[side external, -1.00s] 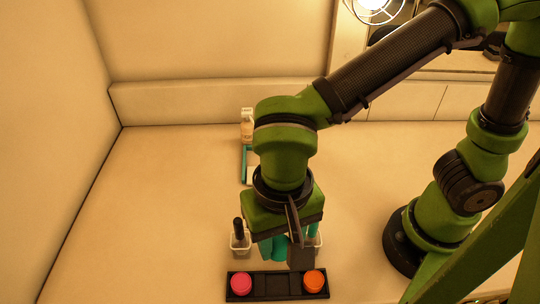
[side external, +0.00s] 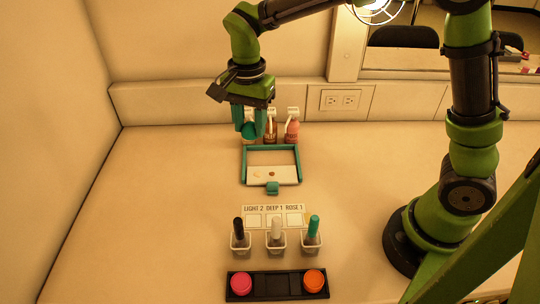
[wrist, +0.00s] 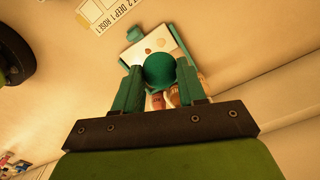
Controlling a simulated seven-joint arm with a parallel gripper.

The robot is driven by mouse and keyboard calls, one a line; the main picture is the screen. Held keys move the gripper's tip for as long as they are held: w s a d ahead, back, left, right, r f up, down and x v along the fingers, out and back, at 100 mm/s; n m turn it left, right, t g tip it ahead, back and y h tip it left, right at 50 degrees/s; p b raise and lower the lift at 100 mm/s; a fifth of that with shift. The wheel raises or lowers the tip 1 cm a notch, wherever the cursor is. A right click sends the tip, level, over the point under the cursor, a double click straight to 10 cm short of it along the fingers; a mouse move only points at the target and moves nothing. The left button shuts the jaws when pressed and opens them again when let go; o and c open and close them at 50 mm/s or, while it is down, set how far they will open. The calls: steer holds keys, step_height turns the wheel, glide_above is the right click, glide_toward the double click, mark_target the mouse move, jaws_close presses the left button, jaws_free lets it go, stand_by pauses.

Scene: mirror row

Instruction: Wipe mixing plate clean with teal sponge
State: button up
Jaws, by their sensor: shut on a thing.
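The mixing plate (side external: 287,176) is white with a teal frame, and brown and pale spots lie on its front part. It also shows in the wrist view (wrist: 178,47) beyond my fingers. My gripper (side external: 249,132) is raised above the plate's far left corner, in front of the bottles. Between its teal fingers (wrist: 159,92) is a round teal piece, which looks like the teal sponge (wrist: 159,70). My fingers are shut on it. It hides part of the plate in the wrist view, and its underside is hidden.
Small bottles (side external: 292,130) stand behind the plate. In front lie a card (side external: 258,210) reading LIGHT 2 DEEP 1 ROSE 1 and three white cups (side external: 276,243) holding sticks. A black rack (side external: 271,294) carries pink (side external: 241,284) and orange (side external: 313,281) discs. The table's left side is clear.

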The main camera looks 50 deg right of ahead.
steer(key=w+d, duration=0.1)
steer(key=d, duration=0.1)
glide_above(278, 175)
steer(key=w+a, duration=0.4)
steer(key=w, duration=0.1)
steer(key=shift+m, duration=0.3)
steer(key=shift+s+d+f, duration=0.1)
steer(key=shift+f, duration=3.2)
steer(key=shift+s+d+f, duration=0.1)
steer(key=shift+f, duration=3.15)
steer(key=shift+f, duration=0.65)
steer(key=shift+s, duration=0.1)
steer(key=shift+s+d, duration=2.95)
steer(key=shift+d, duration=0.05)
steer(key=shift+w+a, duration=0.95)
steer(key=shift+a, duration=0.25)
steer(key=shift+w+a, duration=0.95)
steer(key=shift+a, duration=0.25)
steer(key=shift+w+a, duration=0.95)
steer(key=shift+a, duration=0.25)
steer(key=shift+s+d+f, duration=0.1)
steer(key=shift+s+d, duration=1)
steer(key=shift+d, duration=0.15)
steer(key=shift+s+d, duration=1)
steer(key=shift+d, duration=0.05)
